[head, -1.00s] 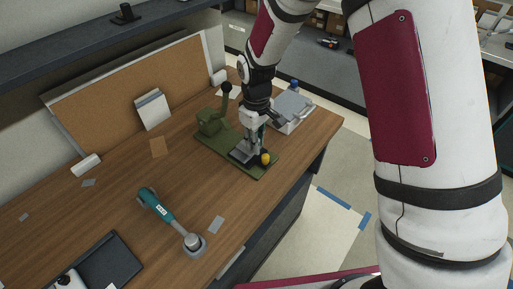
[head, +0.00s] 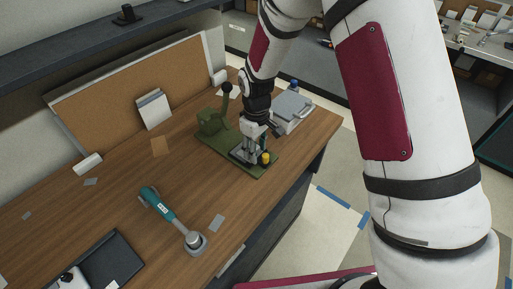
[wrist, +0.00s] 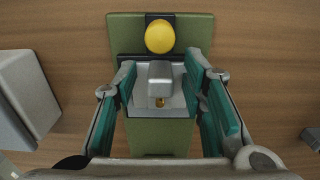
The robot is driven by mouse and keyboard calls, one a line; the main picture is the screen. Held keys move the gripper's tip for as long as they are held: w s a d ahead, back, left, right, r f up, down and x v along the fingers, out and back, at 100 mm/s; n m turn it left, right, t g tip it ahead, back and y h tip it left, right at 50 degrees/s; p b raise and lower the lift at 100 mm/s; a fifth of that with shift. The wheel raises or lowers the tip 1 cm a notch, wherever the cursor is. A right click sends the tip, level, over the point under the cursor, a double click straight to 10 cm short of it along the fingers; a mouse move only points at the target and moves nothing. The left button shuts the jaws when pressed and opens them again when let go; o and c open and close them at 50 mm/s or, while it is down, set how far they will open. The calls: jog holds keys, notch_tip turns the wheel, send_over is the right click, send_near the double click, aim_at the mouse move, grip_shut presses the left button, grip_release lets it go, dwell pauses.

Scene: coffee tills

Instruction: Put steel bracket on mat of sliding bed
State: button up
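The steel bracket (wrist: 160,78) is a small grey block with a brass-coloured spot, between my fingers in the wrist view. It sits over a pale grey plate (wrist: 178,103) on the green fixture; this plate also shows in the head view (head: 241,155). I cannot tell where the bracket's foot ends and the mat begins. My gripper (wrist: 162,82) has teal-lined fingers, one on each side of the bracket, with a visible gap to the upright block. In the head view my gripper (head: 256,143) is low over the fixture and hides most of the bracket.
The fixture has a green base (head: 258,172), a yellow knob (head: 265,158) near the fingers and a black-knobbed lever (head: 227,90). A grey box (head: 291,108) stands behind it to the right. A teal-handled tool (head: 158,203) lies at the front; wooden tabletop between is mostly clear.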

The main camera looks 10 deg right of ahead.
notch_tip(320, 180, up, 12)
jog(key=b, duration=0.1)
jog(key=shift+r+b, duration=0.25)
jog(key=shift+b, duration=0.05)
jog(key=s+d+r+m+t, duration=0.1)
jog(key=s+d+r+m, duration=0.1)
jog(key=s+d+r, duration=0.4)
jog(key=s+d+r+m+t, duration=0.2)
jog(key=s+d+r, duration=0.15)
jog(key=r, duration=0.45)
jog(key=s+d+r+m+t, duration=0.1)
jog(key=s+d+r+m, duration=0.1)
jog(key=s, duration=0.5)
jog(key=s+d+r+m+t, duration=0.1)
jog(key=s+d+r+m, duration=0.1)
jog(key=s, duration=0.5)
jog(key=shift+d+m, duration=0.15)
jog(key=shift+m, duration=0.35)
